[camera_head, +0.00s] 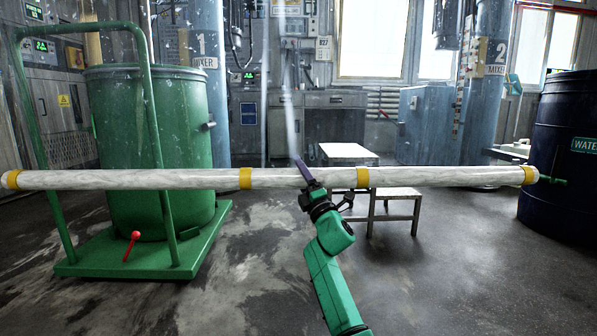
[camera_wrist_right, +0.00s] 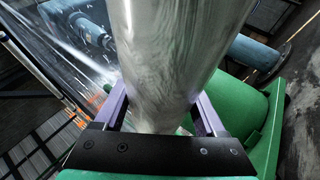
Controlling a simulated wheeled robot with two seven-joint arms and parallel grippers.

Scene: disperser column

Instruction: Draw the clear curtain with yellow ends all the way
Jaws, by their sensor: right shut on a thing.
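A long whitish, streaked bar (camera_head: 430,177) with yellow ends and two yellow bands near its middle runs level across the head view. A clear curtain is hard to make out; white specks and a faint pale vertical streak (camera_head: 289,110) show behind and above the bar. My right gripper (camera_head: 303,171) has its purple fingers on the bar between the two bands. In the right wrist view the streaked bar (camera_wrist_right: 165,60) lies between the fingers, and the gripper is shut on it. My left gripper is out of view.
A green drum (camera_head: 150,130) stands on a green cart (camera_head: 120,262) at left. A dark blue water barrel (camera_head: 565,125) stands at right. A small bench (camera_head: 395,193) and a white-topped table (camera_head: 347,151) stand behind the bar. The front floor is mostly clear.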

